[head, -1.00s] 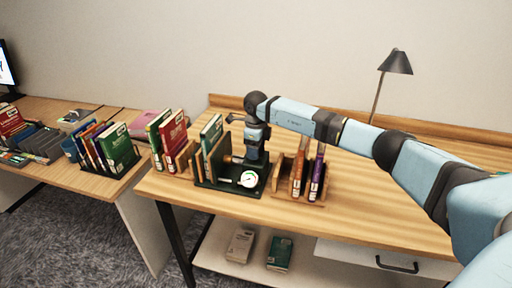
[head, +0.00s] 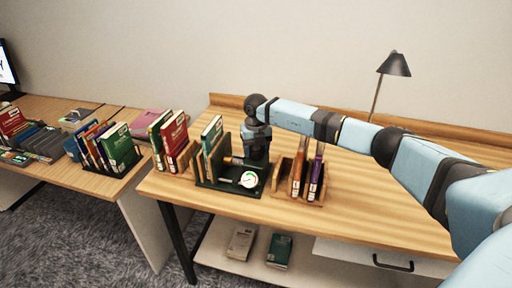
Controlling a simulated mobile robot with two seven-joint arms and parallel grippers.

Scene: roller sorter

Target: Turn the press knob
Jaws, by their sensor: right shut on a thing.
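The press (head: 228,187) is a dark green stand on the table, with a round white gauge (head: 249,180) at its front and a green book (head: 212,132) upright at its left side. An orange-brown spindle (head: 234,161) shows between its plates. My right gripper (head: 255,162) points down at the press, just behind the gauge, and is shut on the press knob. The knob itself is hidden by the gripper and the press. My left gripper is out of view.
A wooden rack with several books (head: 314,178) stands close to the right of the press. Red and green books (head: 174,140) stand to its left. A black lamp (head: 394,65) stands at the back right. The tabletop (head: 370,205) at right is clear.

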